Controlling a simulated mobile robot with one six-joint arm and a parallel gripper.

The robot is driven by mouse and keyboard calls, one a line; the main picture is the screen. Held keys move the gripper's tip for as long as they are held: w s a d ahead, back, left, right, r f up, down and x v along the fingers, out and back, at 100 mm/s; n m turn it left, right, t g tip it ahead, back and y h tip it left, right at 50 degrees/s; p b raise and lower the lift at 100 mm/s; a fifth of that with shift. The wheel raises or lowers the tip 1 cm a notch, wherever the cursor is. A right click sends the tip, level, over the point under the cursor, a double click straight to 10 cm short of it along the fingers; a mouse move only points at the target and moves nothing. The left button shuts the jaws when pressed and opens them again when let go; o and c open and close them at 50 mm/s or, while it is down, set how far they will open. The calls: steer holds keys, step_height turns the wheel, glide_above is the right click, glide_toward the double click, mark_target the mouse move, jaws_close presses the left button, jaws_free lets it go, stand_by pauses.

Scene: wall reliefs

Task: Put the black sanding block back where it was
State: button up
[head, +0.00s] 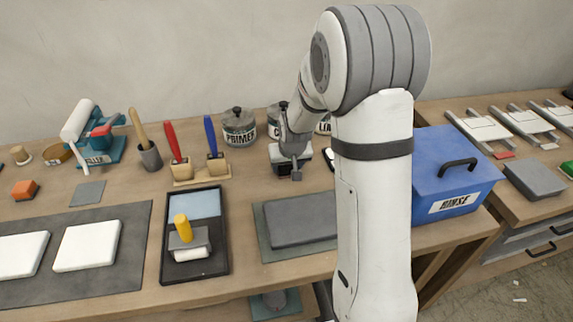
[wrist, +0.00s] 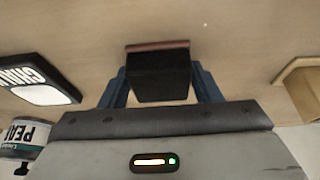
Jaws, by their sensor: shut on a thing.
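The black sanding block (wrist: 158,76) shows in the wrist view between my gripper's blue fingers (wrist: 160,85). It has a dark body and a thin reddish-brown strip along its far edge. My gripper is shut on it, over the wooden bench. In the head view my gripper (head: 290,164) is over the bench's back half, between the brush stand and my arm column. There the block is small and mostly hidden by the gripper. I cannot tell whether the block touches the bench.
A brush stand (head: 198,172) is left of my gripper, and a PRIMER can (head: 239,127) stands behind. A grey slab (head: 302,219) lies in front. A blue RINSE box (head: 453,180) is to the right.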

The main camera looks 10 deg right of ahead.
steer(key=o, duration=0.9)
steer(key=shift+f, duration=0.1)
steer(key=shift+o, duration=0.2)
steer(key=shift+r, duration=0.35)
steer(key=v, duration=1.1)
steer(key=s+r+g, duration=0.2)
steer(key=s+r, duration=0.1)
steer(key=s, duration=2)
steer(key=shift+s+r, duration=0.25)
steer(key=shift+s, duration=0.1)
steer(key=shift+a, duration=0.1)
